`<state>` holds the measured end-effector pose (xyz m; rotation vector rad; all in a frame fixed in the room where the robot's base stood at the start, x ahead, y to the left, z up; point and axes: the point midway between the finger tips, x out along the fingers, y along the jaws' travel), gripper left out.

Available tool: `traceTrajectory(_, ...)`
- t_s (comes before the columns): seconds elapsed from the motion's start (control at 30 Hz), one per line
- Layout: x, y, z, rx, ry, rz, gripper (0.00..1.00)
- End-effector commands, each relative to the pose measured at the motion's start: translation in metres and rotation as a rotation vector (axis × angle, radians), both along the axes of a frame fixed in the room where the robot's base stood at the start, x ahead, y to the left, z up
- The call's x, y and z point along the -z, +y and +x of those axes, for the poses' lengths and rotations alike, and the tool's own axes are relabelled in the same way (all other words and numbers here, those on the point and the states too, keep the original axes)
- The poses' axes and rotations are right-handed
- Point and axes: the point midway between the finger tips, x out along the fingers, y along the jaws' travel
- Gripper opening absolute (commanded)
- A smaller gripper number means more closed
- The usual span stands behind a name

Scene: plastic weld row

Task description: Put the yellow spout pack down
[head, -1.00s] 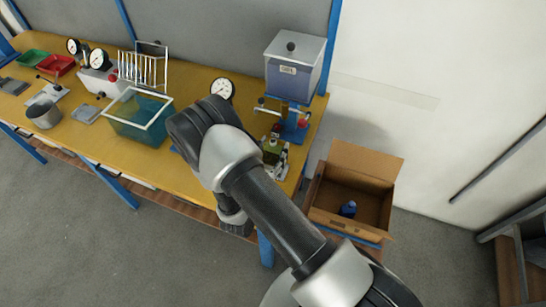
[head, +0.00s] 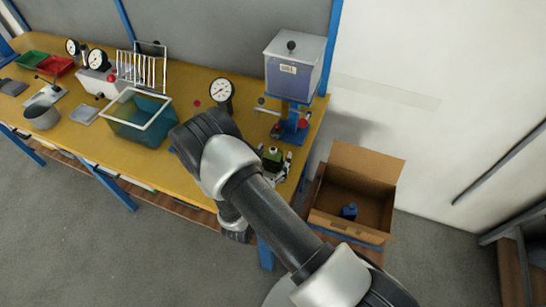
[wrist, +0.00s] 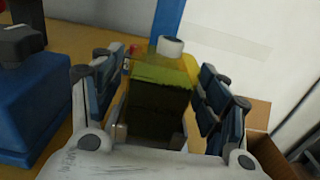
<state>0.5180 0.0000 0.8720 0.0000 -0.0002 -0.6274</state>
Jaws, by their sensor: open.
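The yellow spout pack (head: 272,158) is at the right end of the yellow bench, near its front edge. In the wrist view the pack (wrist: 160,85) has a yellow-green top, a dark lower body and a white spout cap, and looks upright. My gripper (wrist: 165,90) is open, with one finger on each side of the pack and gaps visible beside it. In the head view my gripper (head: 278,170) is at the pack, partly hidden by my arm. The pack's base is hidden, so its contact with the bench cannot be seen.
A blue stand with a grey lidded bin (head: 294,68) is just behind the pack. An open cardboard box (head: 375,190) with a blue item inside stands to the right, below bench height. A dial gauge (head: 222,90) and a teal basket (head: 140,130) are to the left.

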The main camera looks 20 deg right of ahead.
Motion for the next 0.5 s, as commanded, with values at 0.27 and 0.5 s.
traceTrajectory(0.27,-0.001,0.0,0.0,0.0,0.0,0.0,0.69)
traceTrajectory(0.5,-0.006,0.016,-0.019,-0.007,0.004,-0.002,0.69)
